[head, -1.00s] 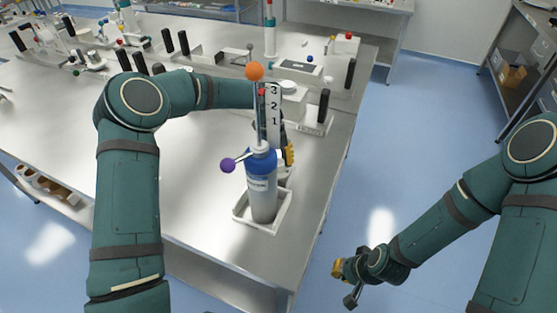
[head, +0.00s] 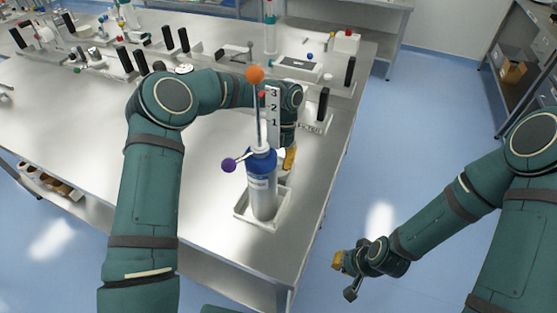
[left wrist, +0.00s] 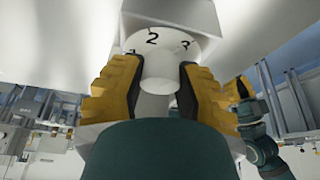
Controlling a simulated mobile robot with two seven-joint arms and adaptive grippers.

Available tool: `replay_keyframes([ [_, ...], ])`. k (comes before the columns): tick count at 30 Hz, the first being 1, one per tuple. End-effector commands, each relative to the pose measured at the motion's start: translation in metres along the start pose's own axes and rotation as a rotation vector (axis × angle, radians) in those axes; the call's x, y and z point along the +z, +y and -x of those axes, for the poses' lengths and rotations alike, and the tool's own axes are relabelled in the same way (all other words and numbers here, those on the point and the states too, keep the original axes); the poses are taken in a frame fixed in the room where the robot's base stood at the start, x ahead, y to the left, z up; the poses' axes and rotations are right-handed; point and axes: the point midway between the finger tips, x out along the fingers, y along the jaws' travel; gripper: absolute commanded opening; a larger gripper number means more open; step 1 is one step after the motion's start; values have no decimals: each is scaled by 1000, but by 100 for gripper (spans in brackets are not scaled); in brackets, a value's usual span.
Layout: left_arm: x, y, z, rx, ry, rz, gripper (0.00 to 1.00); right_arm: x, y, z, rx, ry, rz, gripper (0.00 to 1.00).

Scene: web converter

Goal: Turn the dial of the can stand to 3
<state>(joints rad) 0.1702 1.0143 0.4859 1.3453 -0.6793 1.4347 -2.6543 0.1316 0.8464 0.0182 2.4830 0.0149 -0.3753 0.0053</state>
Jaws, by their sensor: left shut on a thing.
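The can stand has a white tray base (head: 240,213) holding a blue and grey can (head: 263,200) upright. A white upright scale (head: 273,118) reading 3, 2, 1 stands behind the can. An orange ball (head: 255,74) tops a rod, and a purple ball (head: 229,165) sticks out left. My left gripper (head: 290,158) is behind the can, partly hidden by it. In the left wrist view a white dial (left wrist: 160,45) carries 1, 2 and 3, with 2 near the top. My left gripper's yellow fingers (left wrist: 160,85) are shut on its round knob. My right gripper (head: 345,276) hangs beyond the table's right side.
The metal table (head: 215,175) is clear left of the can. A white stand with a black handle (head: 322,105) is close behind on the right. A flat white device (head: 298,67) and several black-handled items are farther back. Blue floor (head: 420,130) lies right of the table.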

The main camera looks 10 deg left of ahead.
Motion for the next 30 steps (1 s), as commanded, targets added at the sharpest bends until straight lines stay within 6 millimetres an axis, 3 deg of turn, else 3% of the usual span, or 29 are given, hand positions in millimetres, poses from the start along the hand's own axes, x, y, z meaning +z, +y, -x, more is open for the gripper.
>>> replay_keyframes([
  [18, -1, 0, -4, 16, 8, -38, 0, 0, 0, 1, 0, 0, 0, 0],
  [19, -1, 0, -4, 16, 8, -38, 47, 0, 0, 1, 0, 0, 0, 0],
  [21, -1, 0, -3, 15, 6, -37, 66, 0, 0, 1, 0, 0, 0, 0],
  [30, 0, 0, 0, 15, 2, -36, 66, 0, 0, 1, 0, 0, 0, 0],
])
